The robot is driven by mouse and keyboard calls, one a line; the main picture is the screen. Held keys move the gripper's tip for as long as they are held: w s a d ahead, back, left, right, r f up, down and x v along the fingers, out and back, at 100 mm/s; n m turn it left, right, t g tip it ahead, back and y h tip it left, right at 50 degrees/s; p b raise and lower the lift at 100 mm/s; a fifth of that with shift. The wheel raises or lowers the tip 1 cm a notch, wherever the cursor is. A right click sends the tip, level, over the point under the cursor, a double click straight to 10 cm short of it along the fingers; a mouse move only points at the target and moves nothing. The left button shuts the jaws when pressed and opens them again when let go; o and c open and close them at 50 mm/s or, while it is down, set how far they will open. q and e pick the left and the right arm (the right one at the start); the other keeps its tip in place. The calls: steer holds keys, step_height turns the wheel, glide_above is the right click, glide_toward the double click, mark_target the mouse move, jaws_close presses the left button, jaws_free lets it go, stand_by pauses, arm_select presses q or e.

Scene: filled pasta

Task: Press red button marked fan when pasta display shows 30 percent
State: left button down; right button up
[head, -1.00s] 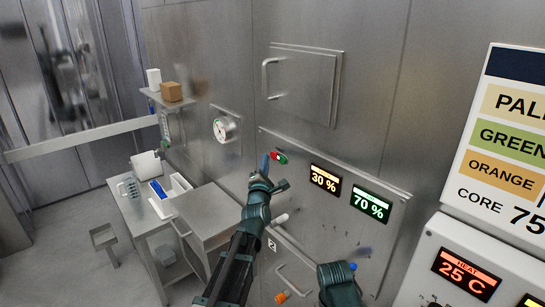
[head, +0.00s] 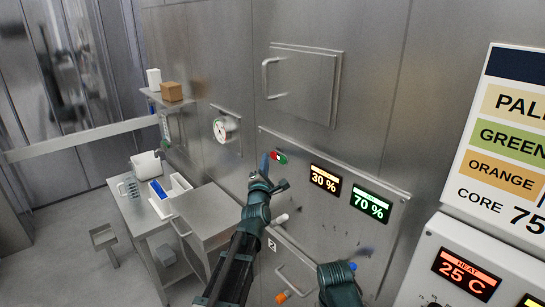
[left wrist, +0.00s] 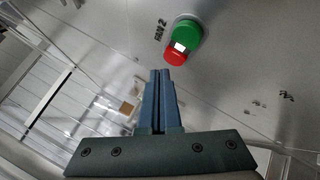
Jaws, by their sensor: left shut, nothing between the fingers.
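The amber display (head: 325,179) on the steel panel reads 30 %. A green display (head: 370,203) beside it reads 70 %. A paired red and green button (head: 280,158) is up and left of the displays. In the left wrist view its red half (left wrist: 175,57) is nearest my fingers, with the label FAN 2 (left wrist: 160,30) beside it. My left gripper (head: 265,160) is shut and empty, its blue fingertips just left of the button. Contact cannot be told; in the left wrist view the left gripper (left wrist: 160,76) appears slightly short of the red half. The dark end of my right arm shows low in the head view; its fingers are unclear.
A white control box (head: 470,265) showing HEAT 25 C stands at lower right under a lettered board (head: 515,145). A steel side table (head: 150,215) holds a jug and trays.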

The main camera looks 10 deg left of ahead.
arm_select(q)
steer(key=shift+w+d, duration=0.1)
steer(key=shift+w, duration=0.05)
stand_by(0.3)
steer(key=shift+w+d, duration=0.2)
steer(key=shift+w+d, duration=0.25)
steer(key=shift+w, duration=0.1)
stand_by(0.7)
steer(key=shift+s+a, duration=0.1)
steer(key=shift+s, duration=0.05)
steer(key=shift+s+a, duration=0.45)
steer(key=shift+s, duration=0.1)
stand_by(0.3)
steer(key=s+a, duration=0.1)
steer(key=s, duration=0.1)
steer(key=s+a, duration=0.2)
stand_by(0.5)
